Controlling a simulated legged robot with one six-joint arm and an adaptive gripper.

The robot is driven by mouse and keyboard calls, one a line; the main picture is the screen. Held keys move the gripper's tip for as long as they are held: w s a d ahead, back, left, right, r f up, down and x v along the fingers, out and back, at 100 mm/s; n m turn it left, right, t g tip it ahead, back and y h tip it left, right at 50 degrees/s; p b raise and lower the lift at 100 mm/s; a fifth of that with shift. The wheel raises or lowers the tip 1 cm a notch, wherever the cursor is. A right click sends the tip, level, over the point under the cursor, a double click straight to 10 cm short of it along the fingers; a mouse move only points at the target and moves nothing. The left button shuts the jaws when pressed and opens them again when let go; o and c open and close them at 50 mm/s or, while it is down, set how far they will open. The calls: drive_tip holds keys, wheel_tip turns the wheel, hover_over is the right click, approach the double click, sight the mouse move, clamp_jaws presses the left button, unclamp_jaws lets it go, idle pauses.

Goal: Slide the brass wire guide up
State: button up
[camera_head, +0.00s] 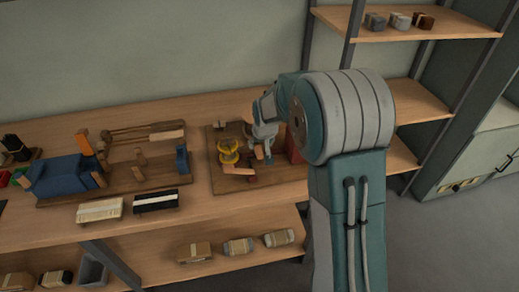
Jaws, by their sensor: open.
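A yellow, brass-coloured ringed piece (228,154) stands on the wooden board at the right part of the bench; it looks like the brass wire guide, but it is small and I cannot make out its rail or its height. My gripper (266,152) is just to the right of it, pointing down over the board, and is open. I cannot tell whether a finger touches the yellow piece. My arm hides part of the board's right side, including most of a red block (295,150).
The wooden board (222,184) also holds small wooden parts. To the left, a blue machine body (62,176) sits on another board with wooden posts. A pale brush block (100,209) and a black one (156,201) lie at the front. Shelves (420,98) stand at right.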

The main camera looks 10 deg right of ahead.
drive_tip(key=v, duration=0.5)
drive_tip(key=shift+s+r, duration=0.15)
drive_tip(key=shift+r, duration=0.2)
drive_tip(key=s+r, duration=1.1)
drive_tip(key=s, duration=0.3)
drive_tip(key=s+r+t, duration=0.1)
drive_tip(key=s, duration=1.6)
drive_tip(key=shift+s, duration=0.35)
